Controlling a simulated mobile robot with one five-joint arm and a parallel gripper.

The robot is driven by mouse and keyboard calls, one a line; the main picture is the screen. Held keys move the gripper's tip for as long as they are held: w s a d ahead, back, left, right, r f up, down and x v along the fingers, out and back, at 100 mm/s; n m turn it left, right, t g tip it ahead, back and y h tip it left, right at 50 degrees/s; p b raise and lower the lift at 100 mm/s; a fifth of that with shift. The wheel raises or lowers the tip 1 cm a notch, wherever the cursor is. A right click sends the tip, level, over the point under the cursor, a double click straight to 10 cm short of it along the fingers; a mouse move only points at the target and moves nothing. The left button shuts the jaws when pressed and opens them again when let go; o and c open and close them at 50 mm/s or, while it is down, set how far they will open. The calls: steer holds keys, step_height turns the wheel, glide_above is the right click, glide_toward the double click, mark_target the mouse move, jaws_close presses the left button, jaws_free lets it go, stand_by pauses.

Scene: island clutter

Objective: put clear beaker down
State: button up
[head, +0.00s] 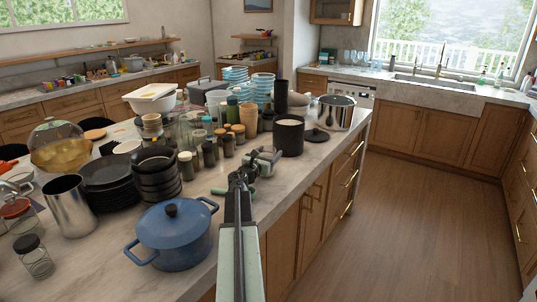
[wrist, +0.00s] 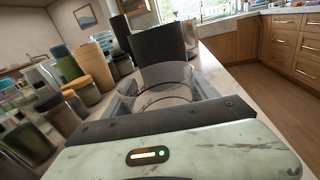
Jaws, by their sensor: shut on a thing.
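My gripper (head: 262,160) is over the right part of the island counter, just in front of a black cylindrical canister. In the wrist view, my gripper (wrist: 168,92) is shut on the clear beaker (wrist: 165,76), a see-through round vessel between the fingers. The beaker looks roughly upright. In the head view it is too clear and too small to make out. I cannot tell whether its base touches the counter. The black canister (head: 289,138) stands right behind it and also shows in the wrist view (wrist: 160,46).
The marble island counter (head: 285,180) is bare to the right of my gripper, up to its edge. Several jars (head: 210,152) crowd the left. A blue pot (head: 173,238) stands near the front, with black bowls (head: 155,175) behind it. A steel pot (head: 335,112) stands at the far end.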

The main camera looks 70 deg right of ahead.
steer(key=shift+f+b, duration=0.3)
steer(key=shift+f, duration=0.05)
stand_by(0.3)
steer(key=o, duration=1.9)
steer(key=shift+r, duration=0.1)
